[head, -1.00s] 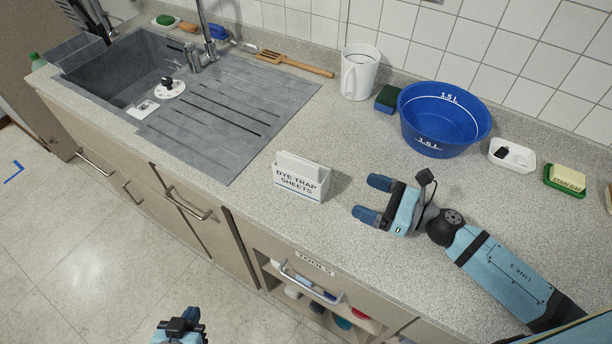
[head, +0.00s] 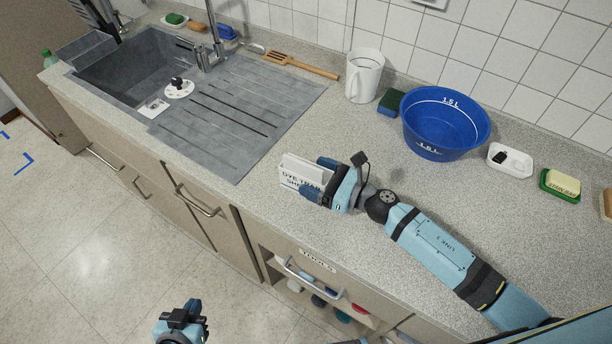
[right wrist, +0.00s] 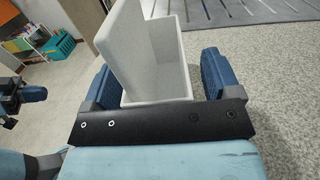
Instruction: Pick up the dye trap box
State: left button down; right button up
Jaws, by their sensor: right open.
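The dye trap box (head: 290,174) is a small white box with a sheet standing up in it, upright on the speckled counter right of the sink. My right gripper (head: 318,178) is open around its right end, one finger on each side, and hides part of its label. In the right wrist view the white box (right wrist: 155,62) stands between the two blue fingers of the right gripper (right wrist: 155,80), with a gap visible at the right finger. My left gripper (head: 184,318) is low over the floor in front of the cabinets, and its opening is unclear.
A grey sink (head: 140,75) with drainboard lies left of the box. A white jug (head: 364,78), a blue basin (head: 444,130), a white dish (head: 510,158) and a soap dish (head: 560,186) stand along the back. The counter between box and basin is clear.

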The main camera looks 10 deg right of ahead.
jog(key=shift+w+a, duration=0.15)
jog(key=shift+a, duration=0.05)
jog(key=c, duration=1)
jog(key=shift+c, duration=0.2)
